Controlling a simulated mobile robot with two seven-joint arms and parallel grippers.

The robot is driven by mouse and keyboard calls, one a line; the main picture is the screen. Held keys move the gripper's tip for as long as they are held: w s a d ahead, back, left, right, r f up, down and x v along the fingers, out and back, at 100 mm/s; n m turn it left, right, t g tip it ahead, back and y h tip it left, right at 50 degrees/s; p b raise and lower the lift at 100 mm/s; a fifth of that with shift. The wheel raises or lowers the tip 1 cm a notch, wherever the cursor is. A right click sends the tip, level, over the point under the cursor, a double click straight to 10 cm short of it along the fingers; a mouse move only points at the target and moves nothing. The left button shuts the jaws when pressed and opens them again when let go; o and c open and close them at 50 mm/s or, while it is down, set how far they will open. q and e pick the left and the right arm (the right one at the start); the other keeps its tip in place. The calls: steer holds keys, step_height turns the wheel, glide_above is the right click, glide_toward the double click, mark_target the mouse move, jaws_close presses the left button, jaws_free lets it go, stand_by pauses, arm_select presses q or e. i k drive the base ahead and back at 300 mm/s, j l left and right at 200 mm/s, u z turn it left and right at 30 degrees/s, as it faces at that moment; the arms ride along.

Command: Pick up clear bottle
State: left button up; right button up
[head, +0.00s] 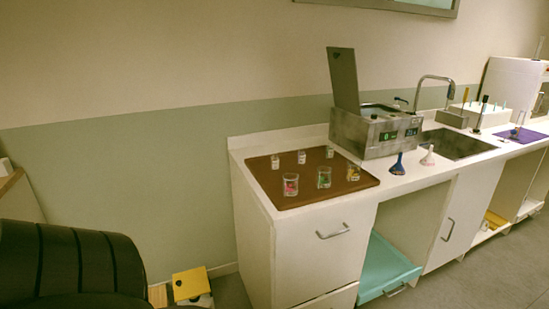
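A brown tray (335,187) lies on the left end of the white counter. Two rows of small glass containers stand on it. The front row has a glass with pink contents (290,185), one with green contents (324,178) and one with yellowish contents (353,173). The back row has three smaller clear glass bottles, at the left (275,162), in the middle (301,157) and at the right (329,152). Which one is the task's clear bottle I cannot tell. Neither of my grippers is in view.
A metal water bath (372,133) with a raised lid stands right of the tray. A blue flask (398,165) and a white flask (428,157) stand on the counter before the sink (462,144). A black ribbed object (60,262) fills the lower left.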

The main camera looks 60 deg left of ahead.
mark_target(301, 157)
steer(key=i+u, duration=0.2)
steer(key=u, duration=1.15)
steer(key=i+l+u, duration=0.15)
steer(key=l+u, duration=0.55)
steer(key=u, duration=0.15)
steer(key=i+l+u, duration=0.2)
steer(key=l, duration=0.25)
steer(key=l+u, duration=0.2)
steer(key=l, duration=1.45)
steer(key=u, duration=0.05)
